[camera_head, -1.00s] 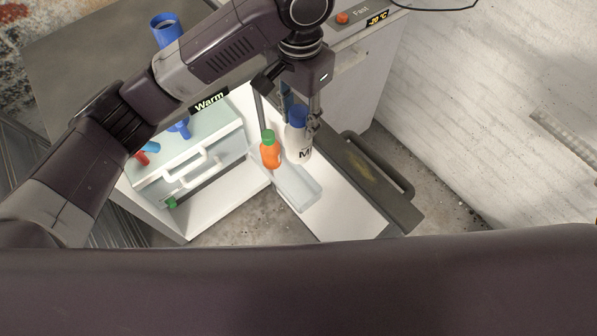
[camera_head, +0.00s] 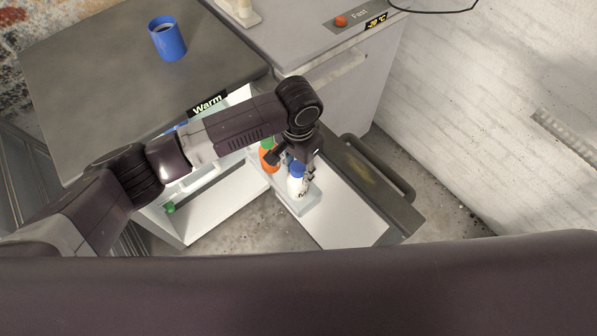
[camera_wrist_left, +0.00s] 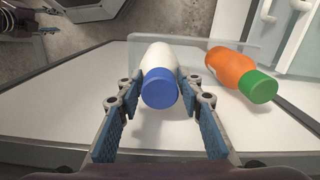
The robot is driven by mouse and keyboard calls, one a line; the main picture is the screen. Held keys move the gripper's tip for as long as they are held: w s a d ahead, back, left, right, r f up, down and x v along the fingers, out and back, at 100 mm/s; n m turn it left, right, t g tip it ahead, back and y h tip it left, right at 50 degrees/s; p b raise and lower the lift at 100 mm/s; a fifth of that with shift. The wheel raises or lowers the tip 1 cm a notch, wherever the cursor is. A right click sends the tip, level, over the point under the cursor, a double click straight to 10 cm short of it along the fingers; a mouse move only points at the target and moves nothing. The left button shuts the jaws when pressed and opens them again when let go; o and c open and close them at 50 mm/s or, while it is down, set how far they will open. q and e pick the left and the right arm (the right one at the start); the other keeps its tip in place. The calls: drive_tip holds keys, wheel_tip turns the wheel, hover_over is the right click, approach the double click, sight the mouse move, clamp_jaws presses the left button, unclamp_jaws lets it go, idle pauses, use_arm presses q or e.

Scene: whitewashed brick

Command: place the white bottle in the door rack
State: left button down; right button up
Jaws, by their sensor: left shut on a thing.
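The white bottle (camera_head: 296,187) with a blue cap is upright, at the near end of the pale door rack (camera_head: 309,203) on the open fridge door. My left gripper (camera_head: 299,170) is shut on the white bottle from above. In the left wrist view its fingers (camera_wrist_left: 160,84) flank the white bottle (camera_wrist_left: 159,58), around the blue cap. I cannot tell whether the bottle's base rests on the rack floor. The rack's clear front wall (camera_wrist_left: 190,42) shows beyond the bottle. My right gripper is not in view.
An orange bottle (camera_head: 267,162) with a green cap stands beside the white bottle, also in the wrist view (camera_wrist_left: 231,68). The open door (camera_head: 345,212) has a dark handle (camera_head: 385,172). A blue cup (camera_head: 167,40) stands on the fridge top (camera_head: 110,80).

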use_arm(q)
drive_tip(key=shift+f, duration=1.1)
drive_tip(key=c, duration=1.3)
unclamp_jaws()
wheel_tip(320, 180, up, 12)
drive_tip(key=shift+r, duration=0.1)
